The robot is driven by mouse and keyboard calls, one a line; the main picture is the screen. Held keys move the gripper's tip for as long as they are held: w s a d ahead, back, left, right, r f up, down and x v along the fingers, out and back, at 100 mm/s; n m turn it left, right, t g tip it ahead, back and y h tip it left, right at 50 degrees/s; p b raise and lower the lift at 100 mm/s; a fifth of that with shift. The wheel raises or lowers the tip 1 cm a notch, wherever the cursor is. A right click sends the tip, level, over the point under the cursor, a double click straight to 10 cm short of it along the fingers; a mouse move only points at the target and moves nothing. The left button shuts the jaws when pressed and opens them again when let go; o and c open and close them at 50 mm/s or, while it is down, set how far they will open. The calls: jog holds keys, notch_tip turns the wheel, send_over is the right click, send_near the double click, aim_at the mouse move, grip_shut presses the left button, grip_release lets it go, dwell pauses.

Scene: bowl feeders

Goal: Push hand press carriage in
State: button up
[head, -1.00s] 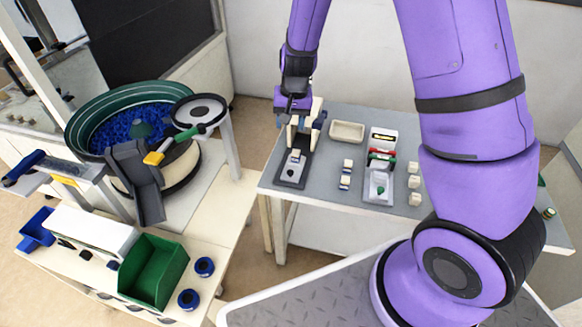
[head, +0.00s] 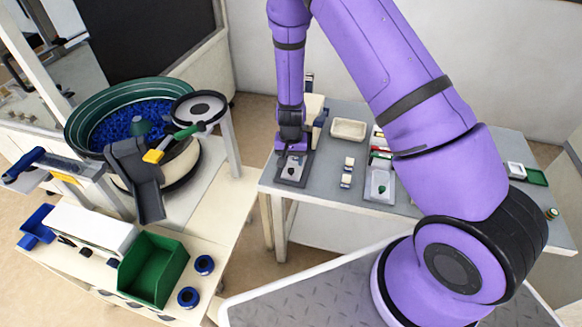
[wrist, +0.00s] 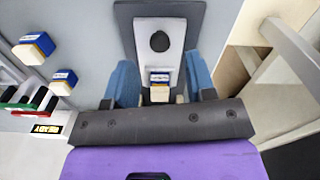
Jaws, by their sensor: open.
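The hand press stands at the left end of the grey table, with a cream body (head: 314,106) and a dark base plate (head: 285,178). Its light grey carriage (head: 294,171) lies on the base plate, out in front of the body. The wrist view shows the carriage (wrist: 143,28) with a black round knob (wrist: 159,41) and a small white, blue and yellow block (wrist: 160,78) on it. My gripper (head: 291,150) is low over the carriage. In the wrist view its blue fingers (wrist: 161,75) are apart, one either side of the block. Contact with the carriage cannot be told.
A cream tray (head: 348,129) and small blocks (head: 347,171) stand right of the press. A second fixture (head: 380,186) with a grey plate is further right. The bowl feeder (head: 125,122) and a green bin (head: 154,270) are on the separate left bench.

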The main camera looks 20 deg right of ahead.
aim_at(291, 170)
jog(key=shift+f, duration=2)
